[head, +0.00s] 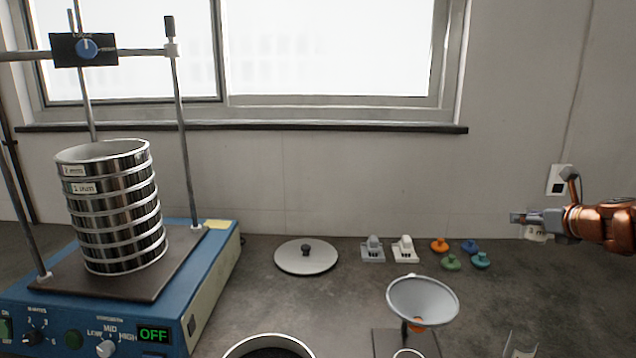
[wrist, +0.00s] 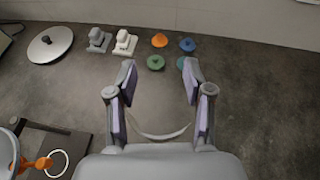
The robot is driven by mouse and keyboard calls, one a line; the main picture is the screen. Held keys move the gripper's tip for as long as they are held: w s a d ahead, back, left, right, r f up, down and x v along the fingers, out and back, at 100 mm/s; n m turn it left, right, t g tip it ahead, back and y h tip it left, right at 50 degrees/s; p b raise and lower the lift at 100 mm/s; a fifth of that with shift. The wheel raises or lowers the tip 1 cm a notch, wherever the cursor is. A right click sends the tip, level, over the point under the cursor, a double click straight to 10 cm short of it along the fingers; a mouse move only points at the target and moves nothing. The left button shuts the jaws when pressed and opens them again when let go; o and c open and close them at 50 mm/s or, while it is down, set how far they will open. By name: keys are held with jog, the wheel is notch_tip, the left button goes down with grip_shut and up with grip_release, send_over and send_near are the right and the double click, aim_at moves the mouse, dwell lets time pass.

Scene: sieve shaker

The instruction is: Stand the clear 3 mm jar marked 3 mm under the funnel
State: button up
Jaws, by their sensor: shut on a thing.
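In the wrist view the jar is nearly invisible between my gripper's fingers (wrist: 160,85); only a pale curved edge (wrist: 160,136) shows. The grey funnel (head: 422,302) is on a stand with a dark base plate (head: 385,343), to the left of and nearer than my gripper. An orange part (head: 417,324) shows below the funnel, and a white ring (head: 408,353) lies at the base.
Another clear vessel (head: 520,346) stands right of the funnel at the bottom edge. Orange, blue, green and teal stoppers (head: 440,245), two small blocks (head: 403,249) and a round lid (head: 306,257) lie along the back. The sieve shaker (head: 115,210) stands left. The right counter is clear.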

jog(key=w+a+f+p, duration=0.1)
jog(key=a+f+p, duration=0.4)
jog(key=a, duration=0.8)
jog(key=a+r+m+h+p, duration=0.2)
jog(key=a+m+h, duration=0.3)
jog(key=a, duration=1.2)
jog(key=shift+s+g+h+p, duration=0.3)
jog(key=shift+s+h+p, duration=0.15)
jog(key=shift+p, duration=0.4)
jog(key=shift+d, duration=0.1)
